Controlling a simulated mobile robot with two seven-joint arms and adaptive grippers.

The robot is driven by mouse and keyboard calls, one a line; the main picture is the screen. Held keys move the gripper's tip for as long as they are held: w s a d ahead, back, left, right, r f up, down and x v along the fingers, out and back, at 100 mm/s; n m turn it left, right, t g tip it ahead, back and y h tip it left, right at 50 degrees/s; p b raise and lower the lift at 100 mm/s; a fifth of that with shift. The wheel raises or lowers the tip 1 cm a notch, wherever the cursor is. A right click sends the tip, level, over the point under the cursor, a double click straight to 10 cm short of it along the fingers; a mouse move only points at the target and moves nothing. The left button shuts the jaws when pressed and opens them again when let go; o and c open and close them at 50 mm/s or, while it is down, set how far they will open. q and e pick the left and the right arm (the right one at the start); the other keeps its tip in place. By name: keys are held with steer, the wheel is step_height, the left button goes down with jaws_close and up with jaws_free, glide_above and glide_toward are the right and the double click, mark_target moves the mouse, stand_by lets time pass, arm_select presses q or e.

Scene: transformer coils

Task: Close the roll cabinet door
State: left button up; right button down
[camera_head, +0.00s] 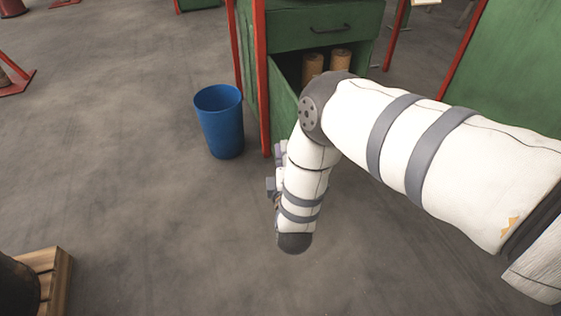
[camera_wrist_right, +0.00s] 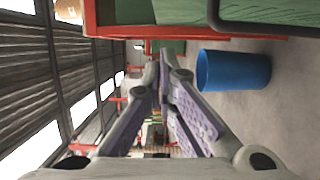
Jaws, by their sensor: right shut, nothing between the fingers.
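The green roll cabinet (camera_head: 318,27) with red posts stands at the top centre of the head view. Its lower compartment is open, and brown rolls (camera_head: 312,66) show inside. The green door (camera_head: 283,104) stands swung out at the compartment's left side, partly hidden by my right arm. A green panel with a dark bar handle (camera_wrist_right: 262,30) shows at the top right of the right wrist view. My right gripper (camera_wrist_right: 163,75) is shut and empty; in the head view it is mostly hidden beside my forearm, near the door's lower edge. My left gripper is not in view.
A blue bin (camera_head: 220,122) stands on the floor left of the cabinet; it also shows in the wrist view (camera_wrist_right: 234,70). A wooden pallet (camera_head: 50,272) with a dark object is at the lower left. The grey floor between them is clear.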

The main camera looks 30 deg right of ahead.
steer(key=w+d+b, duration=0.1)
steer(key=w+d, duration=0.2)
steer(key=d, duration=0.3)
steer(key=shift+w+d, duration=0.1)
